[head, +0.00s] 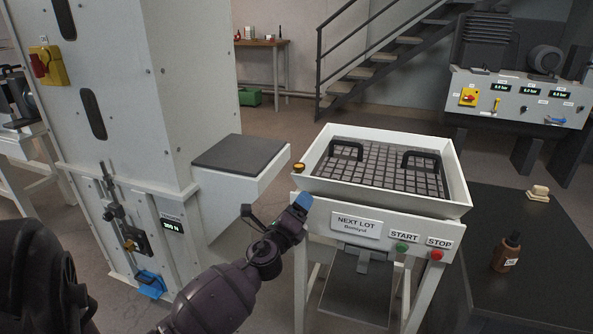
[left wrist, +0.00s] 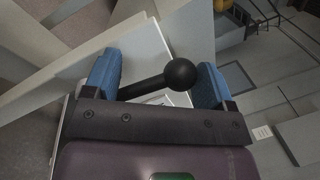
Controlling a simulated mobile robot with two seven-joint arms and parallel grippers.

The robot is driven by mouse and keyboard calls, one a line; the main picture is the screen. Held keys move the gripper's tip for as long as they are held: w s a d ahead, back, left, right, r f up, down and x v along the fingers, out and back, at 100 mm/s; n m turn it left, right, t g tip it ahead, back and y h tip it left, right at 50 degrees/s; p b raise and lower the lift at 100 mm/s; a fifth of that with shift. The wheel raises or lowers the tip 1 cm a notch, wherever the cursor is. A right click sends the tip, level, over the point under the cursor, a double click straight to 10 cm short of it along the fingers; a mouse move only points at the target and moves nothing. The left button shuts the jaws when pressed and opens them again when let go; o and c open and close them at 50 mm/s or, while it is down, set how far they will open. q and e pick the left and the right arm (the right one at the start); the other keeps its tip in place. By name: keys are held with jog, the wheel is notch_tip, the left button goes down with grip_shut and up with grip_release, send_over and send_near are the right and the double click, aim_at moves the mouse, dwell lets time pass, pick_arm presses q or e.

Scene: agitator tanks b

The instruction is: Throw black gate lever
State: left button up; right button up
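The black gate lever, a rod with a round ball end (left wrist: 181,74), shows in the left wrist view. Its rod comes in from the left, and the ball lies between my two blue fingertips, nearer the right one. My left gripper (left wrist: 160,84) is open around it, with gaps beside the ball. In the head view my left gripper (head: 303,201) is at the left front corner of the white sieve station (head: 460,207), just beside its NEXT LOT panel. The lever cannot be made out there; the gripper seems to hide it. My right gripper is not in view.
The station has a green START button (head: 401,248), a red STOP button (head: 436,254) and an orange knob (head: 299,168). A white cabinet with a dark-topped shelf (head: 239,152) stands left. A brown bottle (head: 507,253) stands on the dark table (head: 540,290) at right.

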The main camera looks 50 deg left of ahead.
pick_arm(q)
jog(key=shift+s+a+r, duration=0.1)
jog(key=shift+a+r, duration=0.05)
jog(key=shift+r, duration=0.1)
jog(key=b+v, duration=0.1)
jog(key=v, duration=0.9)
jog(key=shift+s+d+f, duration=0.15)
jog(key=shift+s+d, duration=0.05)
jog(key=shift+s, duration=0.1)
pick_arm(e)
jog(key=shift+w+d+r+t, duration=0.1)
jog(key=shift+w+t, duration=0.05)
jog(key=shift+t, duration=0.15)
